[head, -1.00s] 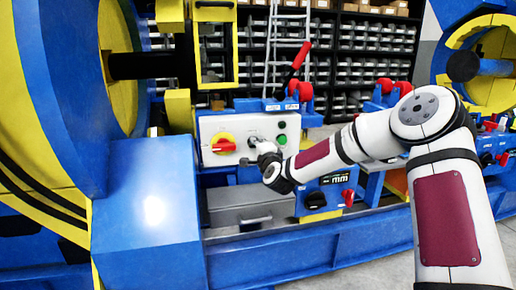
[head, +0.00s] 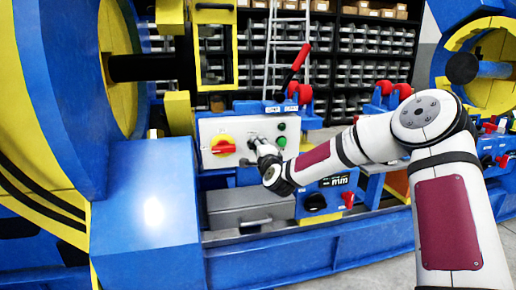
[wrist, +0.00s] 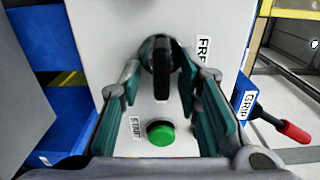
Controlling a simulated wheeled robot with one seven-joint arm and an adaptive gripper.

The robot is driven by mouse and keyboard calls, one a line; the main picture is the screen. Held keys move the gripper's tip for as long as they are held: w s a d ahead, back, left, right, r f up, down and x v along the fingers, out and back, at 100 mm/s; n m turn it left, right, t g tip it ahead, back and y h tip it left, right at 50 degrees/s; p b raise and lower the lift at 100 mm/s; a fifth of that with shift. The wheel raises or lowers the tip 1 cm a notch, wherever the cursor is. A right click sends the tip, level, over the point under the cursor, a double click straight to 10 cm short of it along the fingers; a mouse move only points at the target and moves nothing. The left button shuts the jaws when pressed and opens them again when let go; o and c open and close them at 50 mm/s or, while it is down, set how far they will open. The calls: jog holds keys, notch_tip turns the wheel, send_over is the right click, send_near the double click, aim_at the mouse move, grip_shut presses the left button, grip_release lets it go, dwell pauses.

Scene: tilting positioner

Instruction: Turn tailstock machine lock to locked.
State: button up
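The white control panel (head: 236,136) carries a black knob (wrist: 160,62), the likely machine lock. In the wrist view the knob's grip bar stands upright in the picture, with a partly hidden label reading "FRE" (wrist: 203,50) to its right. My gripper (wrist: 163,80) is open, its teal-padded fingers on either side of the knob. I cannot tell whether the pads touch it. In the head view my gripper (head: 262,148) is at the panel and hides most of the knob.
A green button (wrist: 160,133) with a "START" label lies close below the knob in the wrist view. A red switch on yellow (head: 222,146) is left of my gripper in the head view. A red-handled lever (wrist: 292,131) beside a "GRIP" label lies to the right.

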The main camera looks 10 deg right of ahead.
jog(key=shift+s, duration=0.15)
jog(key=s, duration=1.1)
jog(key=shift+s, duration=0.35)
